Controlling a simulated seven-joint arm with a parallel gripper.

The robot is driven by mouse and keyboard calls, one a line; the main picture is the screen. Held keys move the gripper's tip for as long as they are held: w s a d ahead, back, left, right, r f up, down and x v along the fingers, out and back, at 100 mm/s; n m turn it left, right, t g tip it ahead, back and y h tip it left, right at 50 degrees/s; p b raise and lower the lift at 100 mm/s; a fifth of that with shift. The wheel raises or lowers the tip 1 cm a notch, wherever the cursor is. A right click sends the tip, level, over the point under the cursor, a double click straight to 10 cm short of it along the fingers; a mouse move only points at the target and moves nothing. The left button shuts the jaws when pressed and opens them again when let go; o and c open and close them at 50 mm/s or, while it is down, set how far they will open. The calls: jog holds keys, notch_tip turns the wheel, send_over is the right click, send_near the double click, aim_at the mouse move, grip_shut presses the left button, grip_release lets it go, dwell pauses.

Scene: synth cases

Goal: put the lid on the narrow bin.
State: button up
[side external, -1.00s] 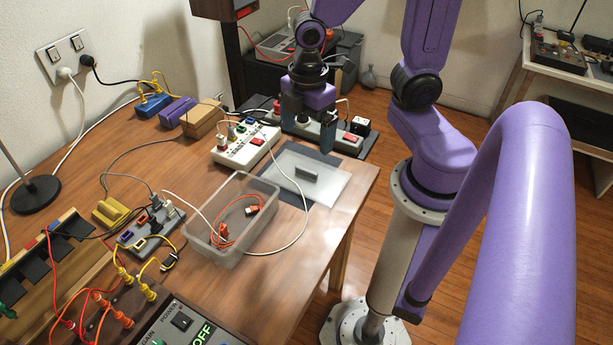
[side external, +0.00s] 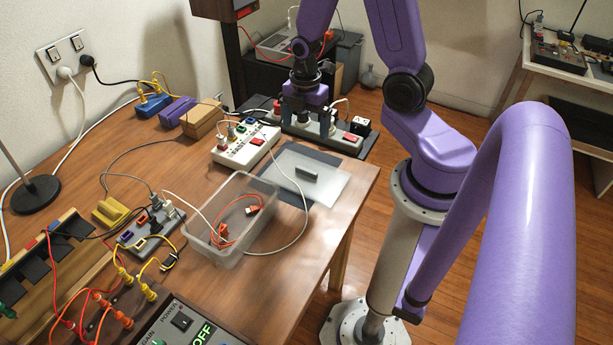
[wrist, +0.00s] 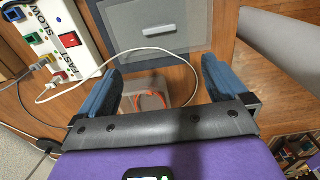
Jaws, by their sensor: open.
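The lid (side external: 325,188) is a flat, pale translucent panel with a grey bar handle (side external: 307,174). It lies on a dark mat near the table's right edge. In the wrist view the lid (wrist: 190,20) is at the top, its handle (wrist: 159,30) beyond my fingertips. The bin (side external: 258,230) is a clear open box to the lid's left, with an orange cable (side external: 232,222) inside. A white cable hangs over its rim. My gripper (side external: 305,128) is open and empty, behind the lid near the power strips. In the wrist view my gripper (wrist: 158,80) shows its fingers wide apart.
A white switch box (side external: 245,146) and a dark-based power strip (side external: 340,140) stand behind the lid. The white cable (side external: 303,215) loops from the bin across the table beside the mat. A grey socket block (side external: 148,228) with plugs is left of the bin.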

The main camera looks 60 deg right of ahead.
send_over(306, 170)
jog(key=f, duration=1)
jog(key=shift+a+f, duration=0.1)
jog(key=shift+a, duration=0.1)
jog(key=shift+d+f, duration=0.15)
jog(key=shift+f, duration=1.2)
jog(key=shift+d+f, duration=0.15)
jog(key=shift+f, duration=1.2)
jog(key=c, duration=1.1)
